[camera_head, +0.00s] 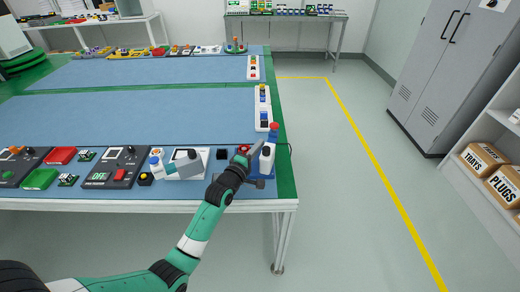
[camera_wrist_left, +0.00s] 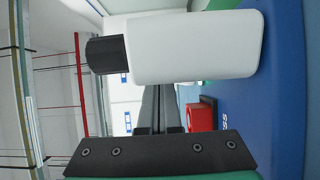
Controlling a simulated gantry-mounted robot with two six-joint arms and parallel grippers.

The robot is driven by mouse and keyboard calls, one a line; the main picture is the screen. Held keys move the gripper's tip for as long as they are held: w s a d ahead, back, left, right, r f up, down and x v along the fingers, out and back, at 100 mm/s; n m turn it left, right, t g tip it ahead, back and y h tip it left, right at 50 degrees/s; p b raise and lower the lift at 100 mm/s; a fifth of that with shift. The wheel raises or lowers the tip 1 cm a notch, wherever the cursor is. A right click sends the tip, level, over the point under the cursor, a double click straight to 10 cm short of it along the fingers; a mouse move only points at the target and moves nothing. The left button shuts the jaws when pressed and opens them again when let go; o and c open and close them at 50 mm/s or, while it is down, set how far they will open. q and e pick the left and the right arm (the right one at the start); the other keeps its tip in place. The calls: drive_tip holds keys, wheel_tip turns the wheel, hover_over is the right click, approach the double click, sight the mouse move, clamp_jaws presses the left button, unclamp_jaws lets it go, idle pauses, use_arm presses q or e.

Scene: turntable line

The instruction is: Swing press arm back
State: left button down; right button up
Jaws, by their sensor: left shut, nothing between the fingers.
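The press stands at the near right corner of the blue-topped table. Its white press arm (camera_head: 266,160) has a black knob and sits over a blue base (camera_head: 262,174). In the left wrist view, the white arm (camera_wrist_left: 195,47) with its black knob (camera_wrist_left: 105,54) crosses the upper part, and the blue base (camera_wrist_left: 285,90) with partly hidden lettering fills the right side. My left gripper (camera_head: 252,153) is shut and empty, close beside the press; its dark fingers (camera_wrist_left: 160,105) point toward the white arm. I cannot tell whether they touch it. My right gripper is not in view.
A red block (camera_wrist_left: 202,115) lies near the fingers in the left wrist view. A blue post with a red top (camera_head: 274,130) stands just behind the press. Several devices, including a grey-white one (camera_head: 187,163), line the table's front edge.

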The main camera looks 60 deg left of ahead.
use_arm(q)
drive_tip(key=shift+w+d, duration=0.15)
drive_tip(key=shift+r, duration=0.15)
drive_tip(key=shift+w+r+p, duration=0.1)
drive_tip(key=shift+w+p, duration=0.1)
drive_tip(key=shift+p, duration=0.2)
drive_tip(key=shift+w, duration=0.35)
drive_tip(key=shift+w+d, duration=0.15)
drive_tip(key=shift+w, duration=0.2)
drive_tip(key=shift+s, duration=0.1)
idle(0.6)
